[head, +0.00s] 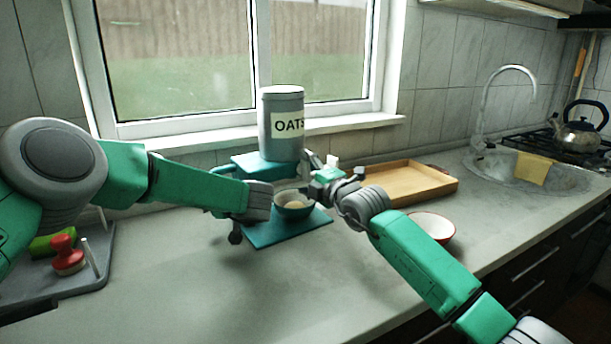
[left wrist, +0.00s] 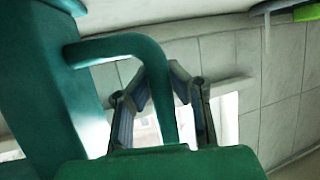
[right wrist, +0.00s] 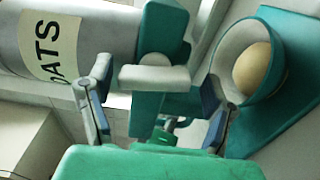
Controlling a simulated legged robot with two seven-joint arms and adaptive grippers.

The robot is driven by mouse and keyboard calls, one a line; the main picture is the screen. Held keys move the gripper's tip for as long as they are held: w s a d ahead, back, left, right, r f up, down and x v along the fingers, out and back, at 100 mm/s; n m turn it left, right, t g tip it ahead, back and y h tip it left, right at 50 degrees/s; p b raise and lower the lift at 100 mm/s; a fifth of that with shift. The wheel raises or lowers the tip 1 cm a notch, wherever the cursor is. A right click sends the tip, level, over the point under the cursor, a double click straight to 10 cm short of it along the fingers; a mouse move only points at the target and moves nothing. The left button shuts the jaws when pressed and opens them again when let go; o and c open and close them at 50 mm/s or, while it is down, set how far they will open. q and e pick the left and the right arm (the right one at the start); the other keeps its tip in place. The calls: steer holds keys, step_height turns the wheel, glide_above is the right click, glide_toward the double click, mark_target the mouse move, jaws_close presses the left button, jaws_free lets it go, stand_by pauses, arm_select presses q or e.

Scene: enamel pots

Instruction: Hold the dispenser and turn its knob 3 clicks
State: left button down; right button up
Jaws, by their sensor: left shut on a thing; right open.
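The dispenser has a grey canister labelled OATS (head: 284,125) on a teal stand and base plate (head: 268,236). Its teal handle (left wrist: 150,48) passes between the fingers of my left gripper (left wrist: 160,100), which is shut on it. In the head view, my left wrist largely hides that grip. The pale knob bar (right wrist: 155,78) shows in the right wrist view in front of a teal housing. My right gripper (right wrist: 160,98) is open, with one finger on each side of the knob; I cannot tell whether they touch it. In the head view, my right gripper (head: 320,174) is at the dispenser's right side.
A teal bowl (head: 293,213) with pale contents stands on the base plate. A wooden tray (head: 408,181) and a red-and-white bowl (head: 433,226) are to the right. A grey tray (head: 60,284) with a red-handled item is at left. The front counter is clear.

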steer(key=v, duration=1.2)
steer(key=shift+w+f, duration=0.1)
